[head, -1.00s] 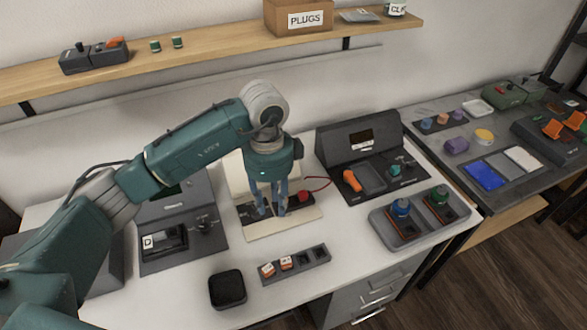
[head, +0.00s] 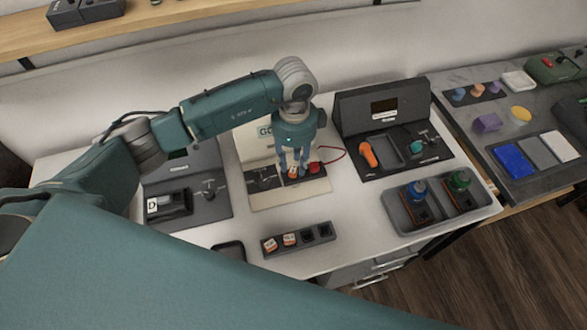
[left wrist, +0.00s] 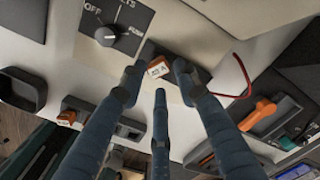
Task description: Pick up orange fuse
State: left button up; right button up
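An orange fuse with a white labelled top (head: 293,172) sits on the dark strip of the white board stand (head: 290,195), below my left gripper. It also shows in the left wrist view (left wrist: 158,68), between and just beyond the fingertips. My left gripper (head: 292,163) points down with its fingers spread around the fuse, and it looks open. Whether any finger touches the fuse is hard to tell. Two more orange fuses (head: 270,244) (head: 290,239) sit in a dark slotted holder (head: 318,233) in front. My right gripper is not in view.
A red part (head: 314,168) with a red wire is right beside the fingers. A device with an orange handle (head: 367,154) stands right, a grey tray (head: 391,212) with blue and green parts in front of it. A dark device (head: 190,203) stands left.

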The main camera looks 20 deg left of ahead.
aim_at(295, 170)
pick_arm(q)
notch_tip(295, 170, down, 2)
jog(key=shift+s+d+f, duration=0.1)
jog(key=shift+f, duration=0.45)
jog(key=shift+c, duration=0.5)
jog(key=c, duration=0.6)
jog(key=shift+r, duration=0.5)
notch_tip(295, 170, up, 19)
jog(key=shift+r+b, duration=0.1)
jog(key=shift+b, duration=1.1)
grip_shut()
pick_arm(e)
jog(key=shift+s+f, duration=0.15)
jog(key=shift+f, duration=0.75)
